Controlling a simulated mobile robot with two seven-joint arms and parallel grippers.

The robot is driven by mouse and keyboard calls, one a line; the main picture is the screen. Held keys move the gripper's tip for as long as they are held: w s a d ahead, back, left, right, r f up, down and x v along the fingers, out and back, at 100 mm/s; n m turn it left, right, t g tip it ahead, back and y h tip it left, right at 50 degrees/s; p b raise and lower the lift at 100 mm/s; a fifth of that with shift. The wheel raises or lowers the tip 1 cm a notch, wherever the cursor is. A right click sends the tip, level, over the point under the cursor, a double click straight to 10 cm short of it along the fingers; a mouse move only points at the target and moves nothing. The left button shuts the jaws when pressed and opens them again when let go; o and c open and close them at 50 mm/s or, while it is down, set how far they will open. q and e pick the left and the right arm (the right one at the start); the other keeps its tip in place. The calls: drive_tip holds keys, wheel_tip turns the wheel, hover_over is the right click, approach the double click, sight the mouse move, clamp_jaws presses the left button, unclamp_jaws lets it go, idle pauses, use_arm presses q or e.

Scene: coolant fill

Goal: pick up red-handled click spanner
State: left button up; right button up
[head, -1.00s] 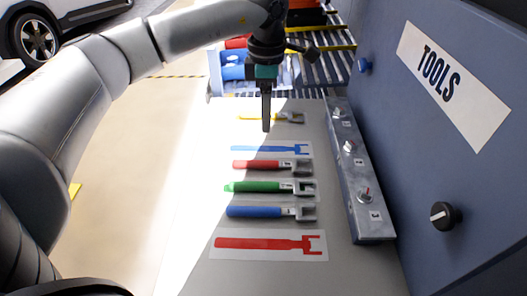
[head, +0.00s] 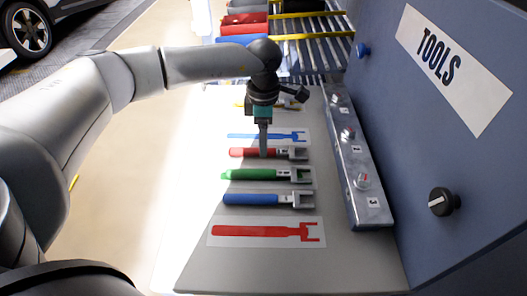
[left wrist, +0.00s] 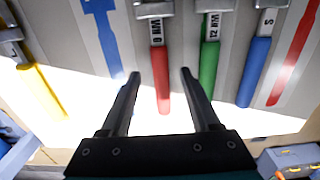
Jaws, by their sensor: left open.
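The red-handled click spanner (head: 270,153) lies on the grey bench between a blue printed outline and the green-handled spanner (head: 265,175). In the left wrist view its red handle (left wrist: 161,82) shows between my open fingers, with the metal head at the top edge. My left gripper (head: 263,152) is over the red handle in the head view, fingers pointing down. In the left wrist view the left gripper (left wrist: 172,75) is open and empty, a finger to each side of the handle. Whether the fingers are down at handle height is unclear. My right gripper is not in view.
A blue-handled spanner (head: 265,199) and a yellow-handled one (left wrist: 42,90) lie on the same bench. A red printed outline (head: 265,232) is at the near end. A metal block with knobs (head: 352,165) and the blue TOOLS panel (head: 400,150) stand to the right.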

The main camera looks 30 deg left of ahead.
sight(268, 152)
use_arm(q)
drive_tip(key=shift+f, duration=1.45)
drive_tip(key=shift+c, duration=0.4)
clamp_jaws()
drive_tip(key=shift+r, duration=0.1)
